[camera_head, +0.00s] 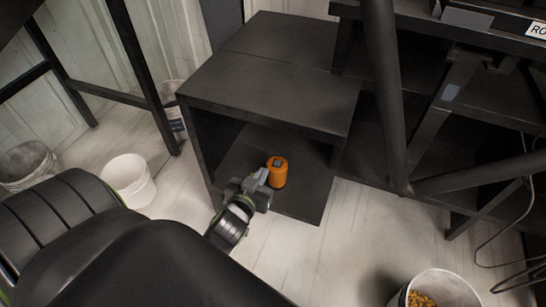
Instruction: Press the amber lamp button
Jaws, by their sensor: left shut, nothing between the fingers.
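The amber lamp button (278,172) is an orange, round-sided piece with a small dark spot on its top. It stands on the lower board of a dark open cabinet (265,85). My left gripper (262,180) is shut and empty, just to the left of the amber piece. Its fingertips overlap the piece's left edge in the picture, and I cannot tell whether they touch it. My right gripper is not in view.
The cabinet's top board overhangs the lower board (305,207). A dark frame with a thick post (385,90) stands at the right. A bucket with grain (440,290) is at the lower right. A white bucket (128,180) stands at the left.

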